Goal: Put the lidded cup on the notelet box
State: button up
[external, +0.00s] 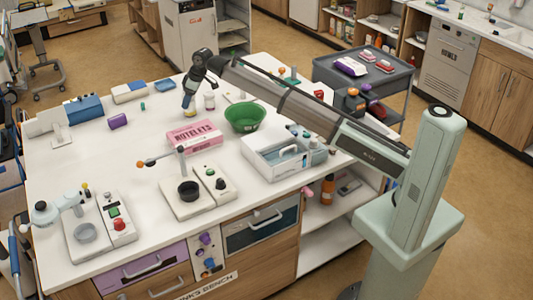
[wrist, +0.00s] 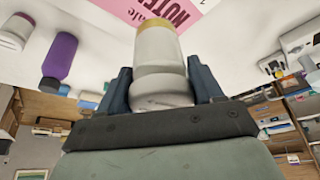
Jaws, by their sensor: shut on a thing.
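The pink notelet box (external: 195,134) lies on the white bench, label up, left of the green bowl. It also shows at the top of the wrist view (wrist: 160,12). My gripper (external: 189,97) is behind the box in the external view. In the wrist view my gripper (wrist: 158,90) is shut on a white cup (wrist: 158,55) with a yellowish band at its far end, which I take for the lidded cup.
A small white container (external: 209,101) stands just right of my gripper. A green bowl (external: 245,117) and a white tray (external: 270,172) are to the right. A purple cylinder (external: 118,121) and a blue box (external: 84,108) are left. Bench devices stand in front of the box.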

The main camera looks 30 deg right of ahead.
jog(key=shift+d+m, duration=0.1)
jog(key=shift+m, duration=0.4)
jog(key=shift+f, duration=0.2)
send_over(194, 133)
notch_tip(194, 133, down, 10)
jog(key=shift+r, duration=0.15)
jog(key=o, duration=1.2)
jog(key=v, duration=1.2)
jog(key=shift+s, duration=0.1)
